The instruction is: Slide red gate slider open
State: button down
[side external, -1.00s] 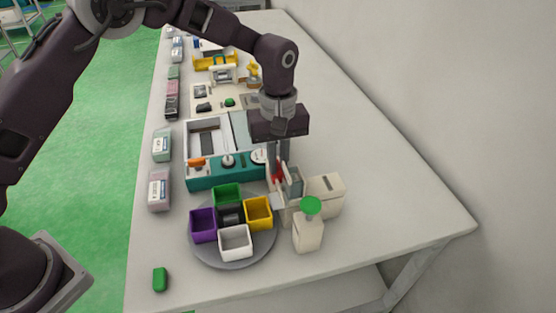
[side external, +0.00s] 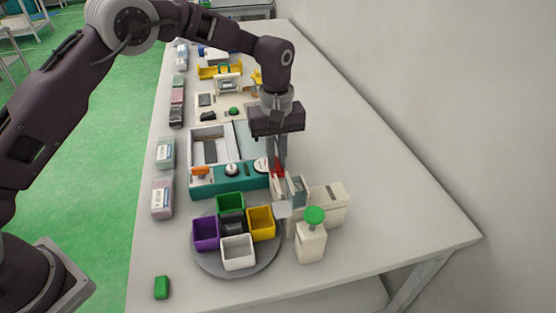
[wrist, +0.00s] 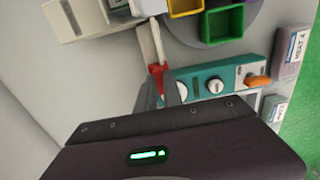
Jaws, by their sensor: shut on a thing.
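The red gate slider (side external: 278,173) sits on a pale narrow rail beside a cream box with a clear window. My gripper (side external: 277,163) reaches down from above with its fingers closed on the slider. In the wrist view the red slider (wrist: 157,70) lies between my two finger tips (wrist: 159,90), at the end of the pale rail. The fingers hide part of the slider.
A teal panel with knobs and an orange switch (side external: 200,171) stands close left of my gripper. A round grey turntable (side external: 215,265) carries several coloured bins. A green-topped bottle (side external: 311,243) stands at the front right. The table's right side is clear.

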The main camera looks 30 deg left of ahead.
jog(key=shift+w+a+r, duration=0.1)
jog(key=shift+w+a, duration=0.1)
jog(key=c, duration=1.8)
grip_release()
jog(key=o, duration=0.3)
notch_tip(320, 180, up, 6)
jog(key=shift+r, duration=0.5)
